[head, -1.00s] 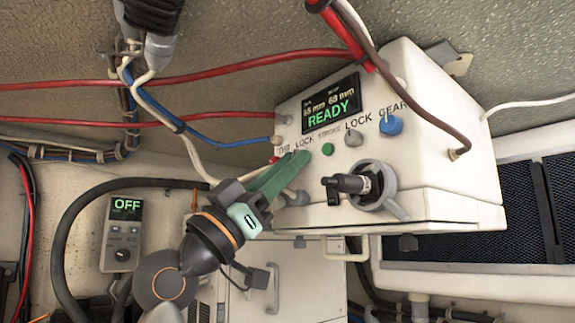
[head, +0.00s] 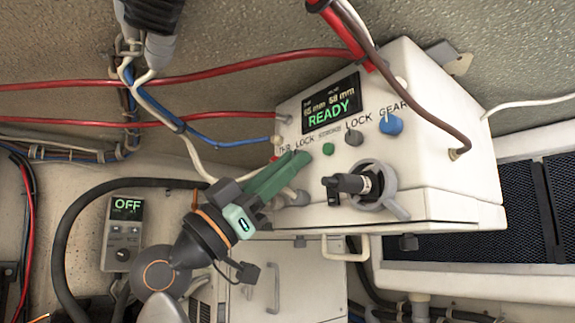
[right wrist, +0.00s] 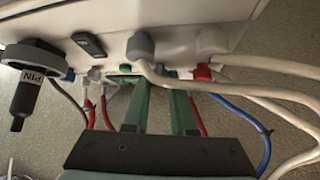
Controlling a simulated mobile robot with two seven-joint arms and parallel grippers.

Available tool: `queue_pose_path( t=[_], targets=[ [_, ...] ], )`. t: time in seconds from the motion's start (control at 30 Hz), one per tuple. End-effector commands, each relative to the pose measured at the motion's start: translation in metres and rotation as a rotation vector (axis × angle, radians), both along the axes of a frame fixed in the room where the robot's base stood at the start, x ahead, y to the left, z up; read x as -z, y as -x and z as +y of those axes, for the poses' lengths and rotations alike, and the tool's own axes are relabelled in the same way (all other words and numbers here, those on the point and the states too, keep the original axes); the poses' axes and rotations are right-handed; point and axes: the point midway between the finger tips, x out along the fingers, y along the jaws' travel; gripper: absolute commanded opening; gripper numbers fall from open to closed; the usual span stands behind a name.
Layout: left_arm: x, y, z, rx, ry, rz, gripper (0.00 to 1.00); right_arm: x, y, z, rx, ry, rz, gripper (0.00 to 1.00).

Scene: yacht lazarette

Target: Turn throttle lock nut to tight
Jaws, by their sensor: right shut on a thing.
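The white control box (head: 430,165) has a row of controls on its front, with "LOCK" labels beside "THR" and "GEAR". My right gripper (head: 292,172) reaches up from the lower left, its green fingers at the box's lower left corner under the "THR LOCK" label. In the right wrist view its two fingers (right wrist: 160,95) stand a small gap apart, with their tips against the box. They are shut on what I take to be the throttle lock nut, which the fingers hide, so its angle cannot be read. My left gripper is not in view.
A black handle in a grey ring (head: 365,187) projects right of my fingers. A green button (head: 328,150), grey knob (head: 354,137) and blue knob (head: 391,124) sit above. The display (head: 331,103) reads "READY". Red (head: 225,118), blue and white cables run close by on the left.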

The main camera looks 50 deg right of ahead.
Motion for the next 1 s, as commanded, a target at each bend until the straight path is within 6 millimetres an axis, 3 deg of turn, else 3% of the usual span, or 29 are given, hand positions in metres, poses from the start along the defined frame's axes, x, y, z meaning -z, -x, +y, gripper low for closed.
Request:
queue_pose_path(
  t=[0.17, 0.2, 0.47, 0.77, 1.0],
  targets=[
    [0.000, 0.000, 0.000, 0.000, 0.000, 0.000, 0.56, 0.000, 0.000, 0.000, -0.002, 0.003, 0.001, 0.00],
    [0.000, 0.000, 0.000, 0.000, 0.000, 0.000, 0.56, 0.000, 0.000, 0.000, -0.002, 0.003, 0.001, 0.26],
    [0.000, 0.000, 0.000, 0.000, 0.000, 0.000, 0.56, 0.000, 0.000, 0.000, -0.001, 0.001, 0.000, 0.54],
    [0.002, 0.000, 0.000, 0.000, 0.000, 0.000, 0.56, 0.003, -0.001, 0.002, -0.001, 0.001, 0.002, 0.54],
    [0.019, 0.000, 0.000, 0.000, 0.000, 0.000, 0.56, 0.031, -0.014, 0.026, -0.001, 0.002, 0.004, 0.54]
  ],
)
